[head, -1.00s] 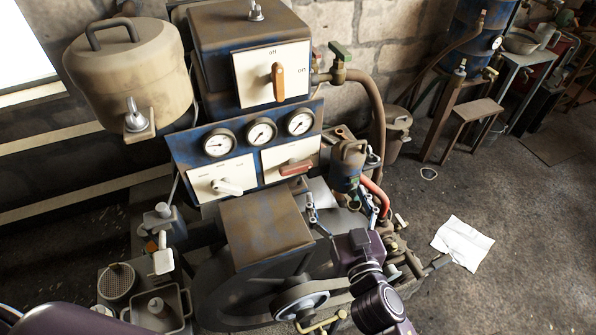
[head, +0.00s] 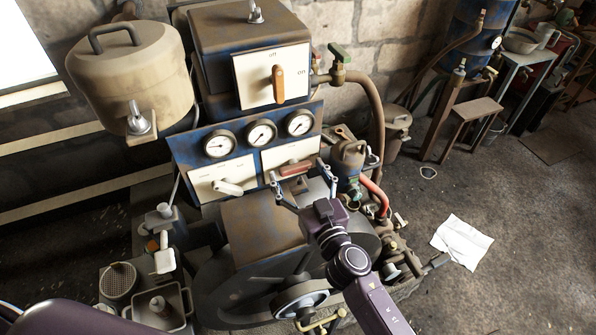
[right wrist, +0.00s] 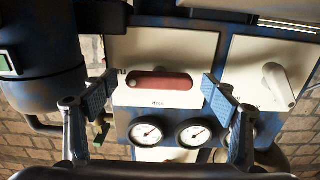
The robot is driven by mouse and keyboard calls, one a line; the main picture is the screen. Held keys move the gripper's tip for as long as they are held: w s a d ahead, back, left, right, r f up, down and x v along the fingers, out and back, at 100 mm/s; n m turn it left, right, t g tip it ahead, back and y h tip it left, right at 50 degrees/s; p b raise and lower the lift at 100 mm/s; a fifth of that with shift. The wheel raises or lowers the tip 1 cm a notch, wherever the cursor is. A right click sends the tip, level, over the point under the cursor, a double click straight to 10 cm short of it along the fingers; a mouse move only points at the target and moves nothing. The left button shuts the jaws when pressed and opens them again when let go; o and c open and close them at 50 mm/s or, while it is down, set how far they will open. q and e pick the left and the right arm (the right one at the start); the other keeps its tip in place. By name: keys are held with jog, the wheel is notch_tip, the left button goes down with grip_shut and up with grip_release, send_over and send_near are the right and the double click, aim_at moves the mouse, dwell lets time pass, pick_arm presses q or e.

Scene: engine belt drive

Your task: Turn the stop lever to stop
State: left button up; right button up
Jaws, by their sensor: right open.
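The stop lever (head: 295,169) is a red handle on a white plate (head: 287,152) under the gauges. My right gripper (head: 297,177) is open in front of this plate. In the right wrist view its blue-padded fingertips (right wrist: 157,95) stand apart on either side of the lever, with nothing between them touching the pads. My left gripper is not in view; only a purple part of my body shows at the lower left.
A white lever (head: 228,187) sits on the plate to the left. An orange on/off handle (head: 278,84) is above. Several gauges (head: 261,133) lie between. A blue canister (head: 348,157) and red hose (head: 374,194) stand close at the right. A brown cover (head: 258,232) lies below.

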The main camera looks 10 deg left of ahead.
jog(key=c, duration=1.2)
jog(key=shift+o, duration=0.2)
jog(key=n, duration=0.4)
jog(key=shift+n, duration=0.3)
jog(key=n, duration=0.4)
jog(key=shift+n+b, duration=0.3)
jog(key=shift+b, duration=0.1)
jog(key=n, duration=0.4)
jog(key=shift+n, duration=2.4)
